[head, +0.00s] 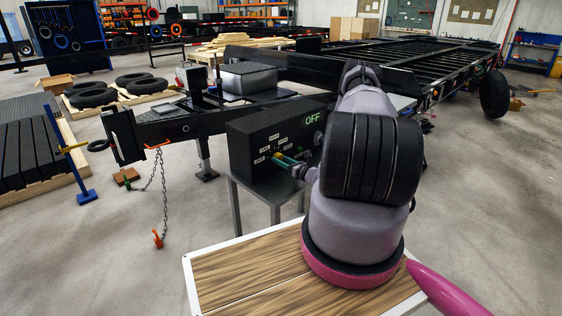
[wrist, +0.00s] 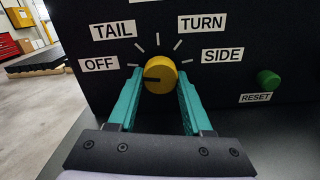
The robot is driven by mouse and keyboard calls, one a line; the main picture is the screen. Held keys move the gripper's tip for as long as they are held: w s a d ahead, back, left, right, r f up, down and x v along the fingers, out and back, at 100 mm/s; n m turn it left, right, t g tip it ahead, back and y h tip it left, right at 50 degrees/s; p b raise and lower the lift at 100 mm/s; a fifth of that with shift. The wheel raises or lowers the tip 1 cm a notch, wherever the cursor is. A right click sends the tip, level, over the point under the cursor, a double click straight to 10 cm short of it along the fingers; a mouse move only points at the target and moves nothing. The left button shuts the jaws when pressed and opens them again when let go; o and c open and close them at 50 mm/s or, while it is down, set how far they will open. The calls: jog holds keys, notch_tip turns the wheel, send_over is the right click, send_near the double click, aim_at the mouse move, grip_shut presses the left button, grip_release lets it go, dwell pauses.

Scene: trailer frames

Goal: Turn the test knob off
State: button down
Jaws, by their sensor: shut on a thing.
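The yellow test knob (wrist: 161,70) sits on the front of a black control box (head: 262,141). In the wrist view its dark pointer line points left, on the side of the OFF label (wrist: 99,64), a little below that label's tick. TAIL, TURN and SIDE labels stand around the dial. My gripper's teal fingers (wrist: 158,95) stand on both sides of the knob and are shut on it. In the head view my gripper (head: 289,162) reaches the box's front from the right. The knob is small there and partly hidden by the fingers.
A green RESET button (wrist: 268,80) is right of the knob. A lit green OFF sign (head: 312,118) shows on the box, which stands on a grey metal table (head: 262,190). A trailer frame (head: 420,55) is behind. A chain with an orange hook (head: 158,238) hangs left.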

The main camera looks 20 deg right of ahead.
jog(key=shift+s+f, duration=0.1)
dwell(0.3)
jog(key=shift+c, duration=1.6)
grip_release()
jog(key=v, duration=1.1)
